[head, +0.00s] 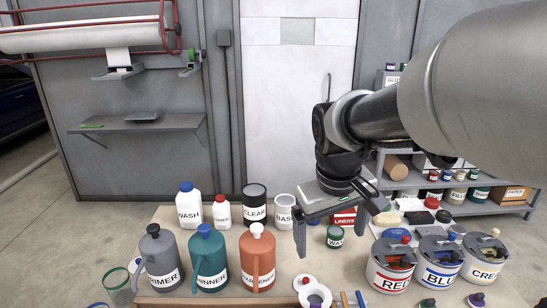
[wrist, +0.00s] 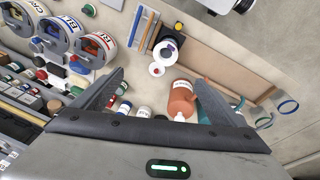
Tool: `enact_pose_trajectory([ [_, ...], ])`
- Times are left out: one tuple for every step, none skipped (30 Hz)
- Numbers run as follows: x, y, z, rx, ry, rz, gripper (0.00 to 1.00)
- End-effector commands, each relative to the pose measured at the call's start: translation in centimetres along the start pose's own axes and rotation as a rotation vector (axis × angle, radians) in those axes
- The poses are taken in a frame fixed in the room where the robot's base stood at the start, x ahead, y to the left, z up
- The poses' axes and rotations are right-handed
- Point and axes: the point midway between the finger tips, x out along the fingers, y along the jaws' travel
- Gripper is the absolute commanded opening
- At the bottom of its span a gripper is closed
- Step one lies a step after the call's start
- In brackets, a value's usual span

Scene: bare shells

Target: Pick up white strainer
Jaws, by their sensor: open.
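Two small white round pieces lie on the table's near part, and I cannot tell for sure which is the white strainer. One is a white disc (head: 306,283) with a reddish centre; it also shows in the wrist view (wrist: 155,69). The other is a white ring-shaped piece (head: 316,298) with purple inside, cut by the lower edge in the head view; in the wrist view it (wrist: 168,45) lies beside a black square. My gripper (head: 338,222) is open and empty above the table, farther back than both. In the wrist view, both pieces show beyond and between my open fingers (wrist: 158,77).
Grey, teal and orange jugs (head: 257,258) stand left of the white pieces. Labelled paint cans (head: 391,268) stand right. Bottles and cans (head: 255,206) line the back of the table (head: 325,262). A shelf rack (head: 455,208) stands behind at right.

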Motion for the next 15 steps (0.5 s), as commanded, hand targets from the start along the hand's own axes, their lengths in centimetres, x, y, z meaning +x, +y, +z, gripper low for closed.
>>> enact_pose_trajectory([
  [1.8, 0.2, -0.6, -0.017, -0.032, -0.016, 0.92],
  [2.6, 0.3, -1.0, -0.029, -0.049, -0.026, 0.92],
  [3.8, 0.5, -1.5, -0.045, -0.07, -0.04, 0.92],
  [4.6, 0.6, -1.8, -0.057, -0.085, -0.052, 0.92],
  [5.5, 0.7, -2.2, -0.068, -0.098, -0.064, 0.92],
  [6.6, 0.8, -2.6, -0.083, -0.117, -0.082, 0.92],
  [7.4, 0.9, -2.9, -0.094, -0.13, -0.095, 0.92],
  [8.2, 1.0, -3.2, -0.102, -0.139, -0.108, 0.92],
  [9.0, 1.1, -3.5, -0.115, -0.151, -0.123, 0.92],
  [9.6, 1.1, -3.6, -0.122, -0.157, -0.133, 0.92],
  [10.0, 1.2, -3.8, -0.127, -0.163, -0.141, 0.92],
  [10.4, 1.3, -3.9, -0.133, -0.169, -0.15, 0.92],
  [10.7, 1.3, -4.0, -0.137, -0.172, -0.154, 0.92],
  [10.9, 1.2, -4.0, -0.14, -0.174, -0.158, 0.92],
  [11.3, 1.2, -4.0, -0.142, -0.176, -0.161, 0.92],
])
